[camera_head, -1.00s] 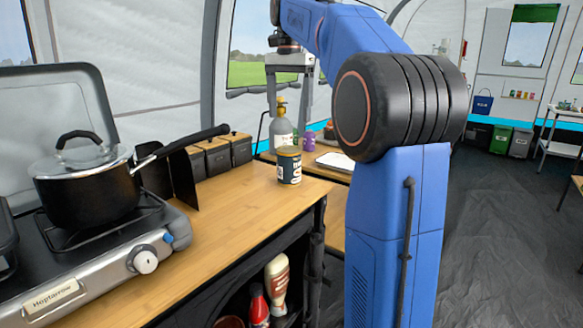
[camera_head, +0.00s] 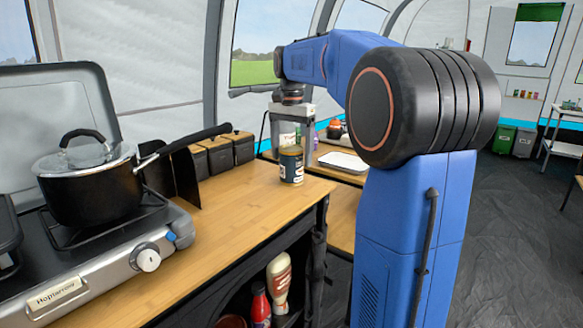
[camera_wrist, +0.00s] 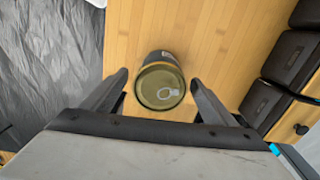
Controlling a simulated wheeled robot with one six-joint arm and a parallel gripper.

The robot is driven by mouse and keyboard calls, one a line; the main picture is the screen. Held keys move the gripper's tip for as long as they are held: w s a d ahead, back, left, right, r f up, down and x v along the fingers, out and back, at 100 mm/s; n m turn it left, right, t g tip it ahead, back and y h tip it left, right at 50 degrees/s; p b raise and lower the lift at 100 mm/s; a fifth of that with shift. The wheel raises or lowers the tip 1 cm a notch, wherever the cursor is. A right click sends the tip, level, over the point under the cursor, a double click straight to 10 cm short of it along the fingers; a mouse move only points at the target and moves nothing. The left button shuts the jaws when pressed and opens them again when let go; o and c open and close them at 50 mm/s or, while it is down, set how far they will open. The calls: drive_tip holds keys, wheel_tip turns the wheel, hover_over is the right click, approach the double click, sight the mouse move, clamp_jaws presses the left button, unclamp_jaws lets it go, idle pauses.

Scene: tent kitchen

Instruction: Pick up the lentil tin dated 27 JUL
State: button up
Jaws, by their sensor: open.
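A tin (camera_head: 291,168) with a dark label, white lettering and a gold-coloured rim stands upright on the wooden counter near its far right corner. Its printing is too small to read, so I cannot tell its contents or date. My gripper (camera_head: 291,147) points down right above the tin, open, with nothing held. In the wrist view the tin's pull-ring lid (camera_wrist: 160,90) faces me, between the two spread fingers of my gripper (camera_wrist: 159,78). How far the fingertips reach down beside the tin is hard to tell.
Dark lidded canisters (camera_head: 218,155) stand left of the tin, also on the right of the wrist view (camera_wrist: 282,72). A black pot (camera_head: 90,190) sits on a stove (camera_head: 120,262) at the left. Bottles (camera_head: 279,280) stand below the counter (camera_head: 225,225). A white tray (camera_head: 343,162) lies behind.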

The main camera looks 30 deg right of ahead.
drive_tip(key=shift+f, duration=1.5)
drive_tip(key=c, duration=1.5)
drive_tip(key=shift+r, duration=0.1)
